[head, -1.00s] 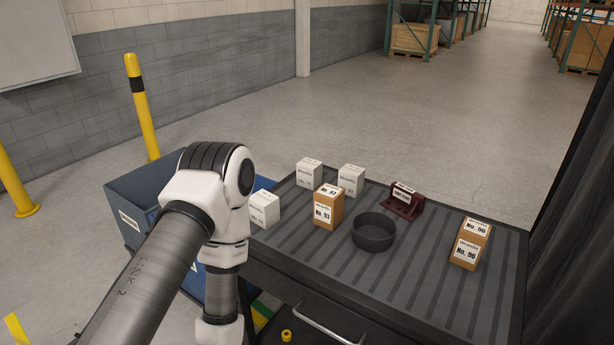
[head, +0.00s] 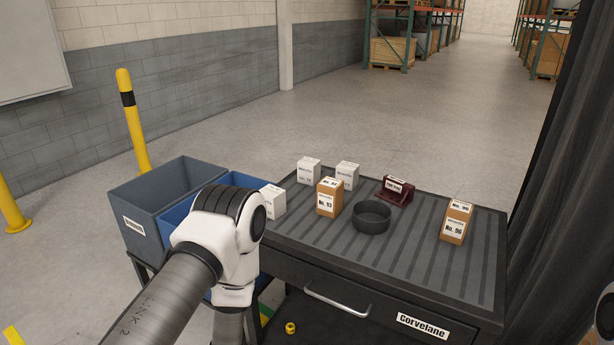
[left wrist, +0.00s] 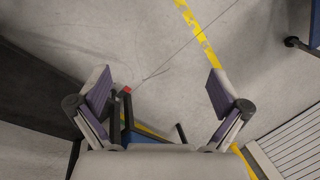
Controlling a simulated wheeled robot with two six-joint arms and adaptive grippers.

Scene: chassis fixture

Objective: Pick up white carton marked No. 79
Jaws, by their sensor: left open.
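Three white cartons stand on the dark ribbed bench top (head: 420,255). One white carton (head: 309,172) is at the back left corner, another white carton (head: 347,175) is just right of it, and a third white carton (head: 273,200) is at the left edge, partly hidden by my left arm. Their printed numbers are too small to read surely. My left gripper (left wrist: 160,88) is open and empty in the left wrist view, with floor between and beyond its fingers. In the head view it is out of the picture, below the arm. My right gripper is not in view.
Brown cartons No. 93 (head: 329,198) and No. 96 (head: 456,223), a black round bowl (head: 371,218) and a dark red block (head: 396,191) share the bench. A grey bin (head: 150,228) and a blue bin (head: 176,216) stand left of it. The bench's front strip is clear.

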